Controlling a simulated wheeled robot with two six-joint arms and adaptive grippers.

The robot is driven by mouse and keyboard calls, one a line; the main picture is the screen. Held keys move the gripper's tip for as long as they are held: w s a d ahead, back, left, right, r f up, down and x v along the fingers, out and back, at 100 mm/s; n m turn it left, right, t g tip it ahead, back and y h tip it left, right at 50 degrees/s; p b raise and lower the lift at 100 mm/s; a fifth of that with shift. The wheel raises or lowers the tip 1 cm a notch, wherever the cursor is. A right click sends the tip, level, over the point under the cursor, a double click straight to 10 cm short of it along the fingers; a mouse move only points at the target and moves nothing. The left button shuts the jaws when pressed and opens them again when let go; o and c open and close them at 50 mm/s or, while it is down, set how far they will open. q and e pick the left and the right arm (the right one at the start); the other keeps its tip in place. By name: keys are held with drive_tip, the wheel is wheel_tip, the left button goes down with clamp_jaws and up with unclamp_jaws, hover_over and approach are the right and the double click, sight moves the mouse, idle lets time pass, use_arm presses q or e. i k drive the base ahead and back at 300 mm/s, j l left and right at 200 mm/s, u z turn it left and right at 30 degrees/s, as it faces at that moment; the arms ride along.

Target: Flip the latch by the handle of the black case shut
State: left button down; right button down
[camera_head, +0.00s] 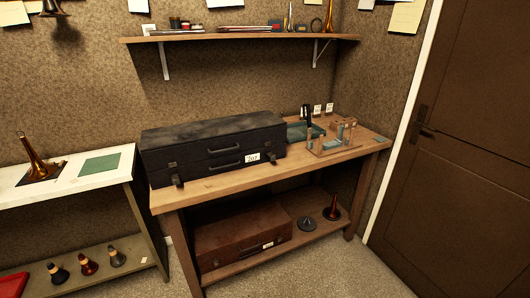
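The black case (212,132) lies on the wooden workbench (182,200), with its long front side towards me and its lid down. Two dark handle shapes show on its front, an upper one (224,149) and a lower one (228,164). A white numbered tag (252,158) is beside them. Small dark fittings show near the front's left end (173,165) and right end (270,143). The latch by the handle is too small and dark to tell whether it is open or shut. Neither of my grippers is in view.
A wooden rack of small parts (333,145) and a green tray (298,132) stand right of the case. A brown case (243,242) lies on the shelf below. A white side table (62,187) stands left; a dark door (470,150) is right. Floor is clear in front.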

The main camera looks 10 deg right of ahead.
sight(176, 180)
drive_tip(key=j+z, duration=0.3)
drive_tip(key=j, duration=0.55)
drive_tip(key=j+z, duration=0.3)
drive_tip(key=j, duration=0.55)
drive_tip(key=j+z, duration=0.25)
drive_tip(key=j, duration=0.55)
drive_tip(key=k+j, duration=0.1)
drive_tip(key=j, duration=0.3)
